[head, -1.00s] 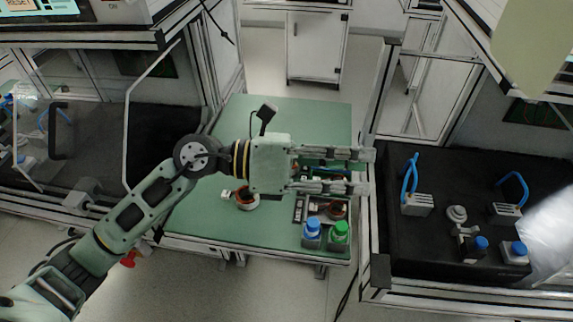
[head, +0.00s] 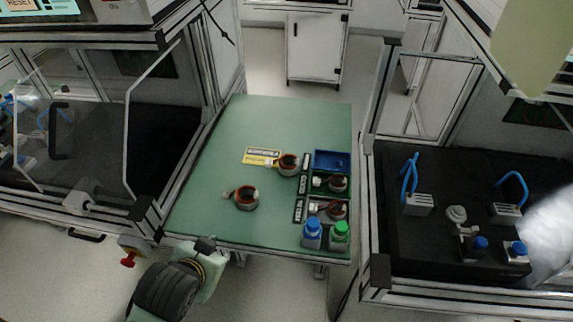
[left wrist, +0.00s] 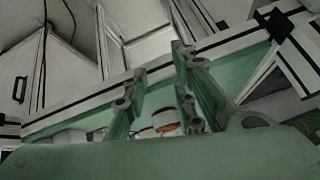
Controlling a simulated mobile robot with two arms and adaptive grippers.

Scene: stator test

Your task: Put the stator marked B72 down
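Several stators with copper-coloured windings are in the head view; no B72 marking is readable. One stator (head: 246,198) stands on the green table (head: 225,140), left of centre. Another stator (head: 289,164) stands beside a yellow label (head: 261,156). Two more sit in the trays, an upper stator (head: 337,183) and a lower stator (head: 335,209). My left gripper (left wrist: 160,62) is open, its fingers apart and empty in the left wrist view. In the head view it is low at the table's front edge, fingers hidden.
A blue bin (head: 331,160) stands behind the trays. A blue-capped bottle (head: 312,233) and a green-capped bottle (head: 340,233) stand at the table's front right corner. Framed workstations flank the table. The table's back and left parts are clear.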

